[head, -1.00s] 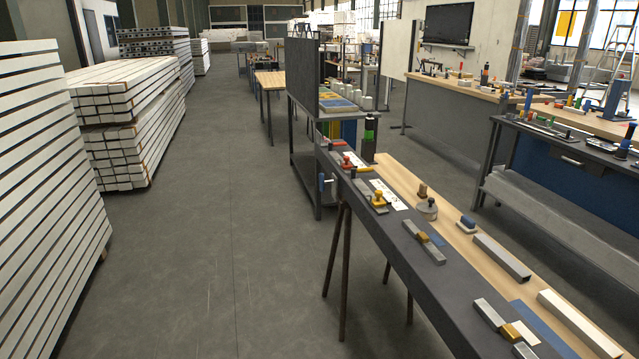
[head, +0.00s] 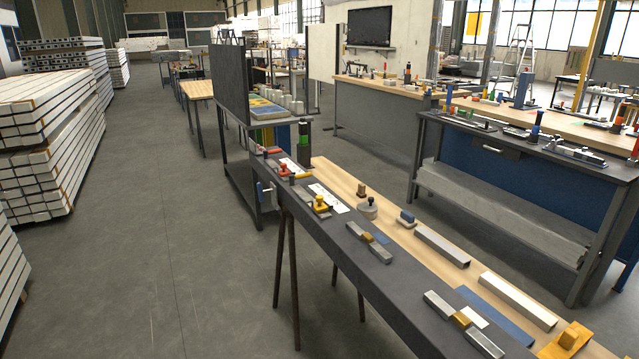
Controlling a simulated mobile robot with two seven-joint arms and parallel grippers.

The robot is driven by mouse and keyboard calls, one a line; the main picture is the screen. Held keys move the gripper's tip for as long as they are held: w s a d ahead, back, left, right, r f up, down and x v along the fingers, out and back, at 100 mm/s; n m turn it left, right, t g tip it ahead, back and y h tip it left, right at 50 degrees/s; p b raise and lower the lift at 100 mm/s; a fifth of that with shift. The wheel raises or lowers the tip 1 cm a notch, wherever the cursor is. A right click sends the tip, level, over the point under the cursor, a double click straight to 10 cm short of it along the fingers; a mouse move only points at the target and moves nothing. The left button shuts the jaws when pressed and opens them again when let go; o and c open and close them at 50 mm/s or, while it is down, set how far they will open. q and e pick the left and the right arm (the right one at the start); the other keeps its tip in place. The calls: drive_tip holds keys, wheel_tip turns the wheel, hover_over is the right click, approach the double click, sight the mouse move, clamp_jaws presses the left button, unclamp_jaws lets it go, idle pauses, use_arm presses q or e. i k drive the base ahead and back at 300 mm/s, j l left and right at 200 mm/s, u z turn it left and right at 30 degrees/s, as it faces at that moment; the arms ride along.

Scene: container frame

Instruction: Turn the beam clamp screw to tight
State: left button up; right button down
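A dark grey beam (head: 345,258) on trestle legs runs from the centre of the head view to the lower right. Yellow-knobbed (head: 321,205) and red-knobbed fittings sit on the beam's top near that end. Neither of my grippers is in view.
A wooden board (head: 400,228) carrying metal bars lies along the beam's right side. A dark workbench (head: 530,160) stands at the right. A shelf unit with a dark panel (head: 229,85) stands behind the beam. White stacked beams (head: 40,150) line the left; the floor between is clear.

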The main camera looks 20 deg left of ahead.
sight(261, 190)
drive_tip(key=j+z, duration=0.35)
drive_tip(key=j, duration=0.15)
drive_tip(key=j+z, duration=0.35)
drive_tip(key=j, duration=0.15)
